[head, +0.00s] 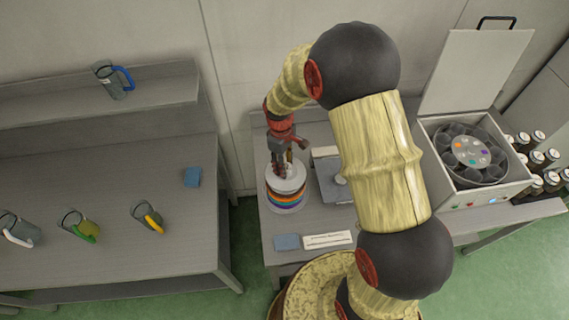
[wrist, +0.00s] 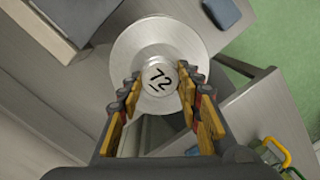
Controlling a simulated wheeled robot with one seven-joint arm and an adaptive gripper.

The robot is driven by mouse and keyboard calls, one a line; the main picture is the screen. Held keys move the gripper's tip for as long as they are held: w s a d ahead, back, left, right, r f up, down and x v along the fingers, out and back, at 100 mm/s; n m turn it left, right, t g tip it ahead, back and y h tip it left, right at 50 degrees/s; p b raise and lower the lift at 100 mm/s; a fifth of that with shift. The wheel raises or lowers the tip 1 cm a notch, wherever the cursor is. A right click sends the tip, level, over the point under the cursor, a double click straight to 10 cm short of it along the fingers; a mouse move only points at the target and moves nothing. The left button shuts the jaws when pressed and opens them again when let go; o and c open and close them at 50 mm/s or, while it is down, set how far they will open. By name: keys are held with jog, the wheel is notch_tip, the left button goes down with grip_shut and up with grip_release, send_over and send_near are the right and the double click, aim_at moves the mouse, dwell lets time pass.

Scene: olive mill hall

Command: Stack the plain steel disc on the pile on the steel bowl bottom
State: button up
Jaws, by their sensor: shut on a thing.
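My gripper (wrist: 158,88) is shut on the round knob marked 72 at the centre of the plain steel disc (wrist: 125,48). In the head view my gripper (head: 284,166) points down over the pile (head: 286,200), which shows several coloured bands. The pale steel disc (head: 278,184) is at the top of this pile, level and roughly centred. I cannot tell whether it rests on the pile or hangs just above it. The steel bowl bottom is hard to make out under the bands. In the wrist view the disc hides the pile.
A grey device (head: 330,182) stands close right of the pile. A blue cloth (head: 287,242) and a white label (head: 327,240) lie in front. A lidded machine (head: 475,160) and jars (head: 540,160) are further right. The left table (head: 110,250) holds several jugs.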

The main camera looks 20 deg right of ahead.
jog(key=shift+f, duration=0.4)
jog(key=o, duration=1)
jog(key=shift+o, duration=0.2)
jog(key=shift+r, duration=0.1)
notch_tip(320, 180, up, 12)
jog(key=w, duration=0.1)
jog(key=shift+a, duration=0.2)
